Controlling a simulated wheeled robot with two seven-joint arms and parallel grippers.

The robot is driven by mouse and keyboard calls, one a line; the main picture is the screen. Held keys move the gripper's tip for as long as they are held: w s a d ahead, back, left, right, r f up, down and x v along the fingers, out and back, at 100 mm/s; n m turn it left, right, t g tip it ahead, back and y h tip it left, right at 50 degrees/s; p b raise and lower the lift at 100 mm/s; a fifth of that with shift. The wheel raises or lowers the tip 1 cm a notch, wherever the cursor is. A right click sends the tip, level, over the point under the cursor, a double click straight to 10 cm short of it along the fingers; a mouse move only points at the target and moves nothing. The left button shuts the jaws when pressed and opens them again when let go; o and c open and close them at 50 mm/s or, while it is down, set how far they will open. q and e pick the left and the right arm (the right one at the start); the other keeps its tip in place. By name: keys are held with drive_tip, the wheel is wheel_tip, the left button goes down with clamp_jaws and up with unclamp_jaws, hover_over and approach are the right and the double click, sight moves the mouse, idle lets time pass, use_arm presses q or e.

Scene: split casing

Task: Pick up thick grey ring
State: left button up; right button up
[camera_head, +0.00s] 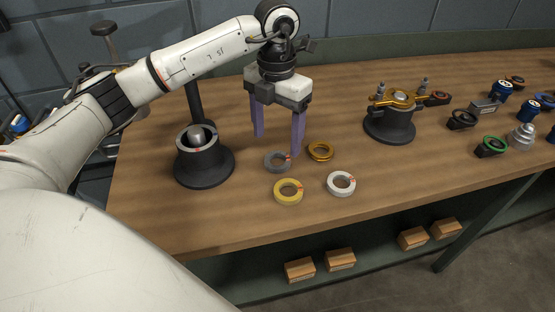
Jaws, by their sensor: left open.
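A dark grey ring (278,162) with a small reddish mark lies flat on the wooden table. A paler, whitish-grey ring (341,184) lies to its right, nearer the front edge. I cannot tell for sure from this view which is thicker. My left gripper (277,147) is open and empty, its two purple fingers pointing down. It is close above the dark grey ring and slightly behind it in the picture. The right fingertip overlaps the ring's far right side in view; I cannot tell whether they touch. My right gripper is not in view.
A yellow ring (288,192) and a gold ring (320,152) lie close by. A dark round base (205,168) stands left, and a fixture with an orange top (389,125) stands right. Several small parts sit farther right. The table front is clear.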

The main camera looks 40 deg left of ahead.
sight(278, 164)
use_arm(q)
drive_tip(key=f, duration=0.5)
drive_tip(key=shift+s+d+f+p, duration=0.1)
drive_tip(key=shift+s+d+p, duration=0.15)
drive_tip(key=shift+p, duration=0.15)
drive_tip(key=shift+c, duration=0.6)
drive_tip(key=shift+w, duration=0.1)
drive_tip(key=c, duration=1)
